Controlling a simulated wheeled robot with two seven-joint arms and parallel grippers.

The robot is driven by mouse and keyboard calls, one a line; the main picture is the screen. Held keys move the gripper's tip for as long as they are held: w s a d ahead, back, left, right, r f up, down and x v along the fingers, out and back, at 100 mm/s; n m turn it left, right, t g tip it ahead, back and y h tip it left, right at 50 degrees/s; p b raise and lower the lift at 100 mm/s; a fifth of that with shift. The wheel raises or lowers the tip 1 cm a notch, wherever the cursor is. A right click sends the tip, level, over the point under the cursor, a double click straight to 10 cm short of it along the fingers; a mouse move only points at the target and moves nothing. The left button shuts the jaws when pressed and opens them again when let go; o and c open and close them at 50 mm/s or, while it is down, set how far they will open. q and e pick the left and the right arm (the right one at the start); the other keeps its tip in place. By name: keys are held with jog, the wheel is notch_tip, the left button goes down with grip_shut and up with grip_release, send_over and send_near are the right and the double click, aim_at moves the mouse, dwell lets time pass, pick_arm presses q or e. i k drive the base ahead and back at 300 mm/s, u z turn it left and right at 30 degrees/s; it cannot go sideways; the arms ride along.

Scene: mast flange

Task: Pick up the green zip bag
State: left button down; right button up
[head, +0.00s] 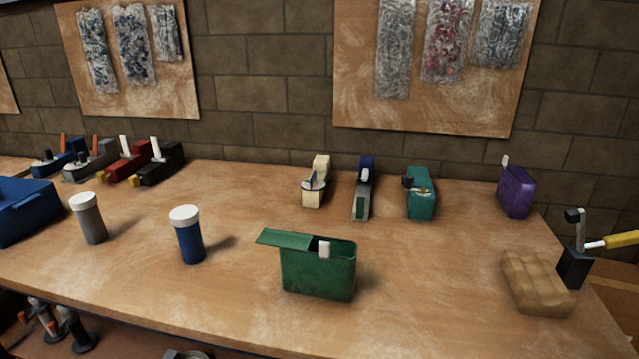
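A green box-shaped bag (318,274) stands upright near the front middle of the wooden workbench (400,310). Its top looks open, with a flat green flap sticking out to the left and a small white tab at the rim. I take it for the green zip bag. A smaller teal item (422,204) stands farther back to its right. Neither of my grippers is in view, and nothing touches the green bag.
A blue bottle (190,243) and a grey bottle (90,222) stand left of the bag. A brown block (537,282) and a black clamp-like tool (575,266) are at the right. A purple item (516,192) stands at the back. Bench around the bag is clear.

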aim_at(302, 273)
jog(key=z, duration=0.55)
jog(key=k, duration=1.3)
jog(key=u, duration=0.15)
jog(key=i, duration=0.55)
jog(key=u, duration=0.65)
jog(key=i, duration=1.15)
jog(key=z, duration=0.6)
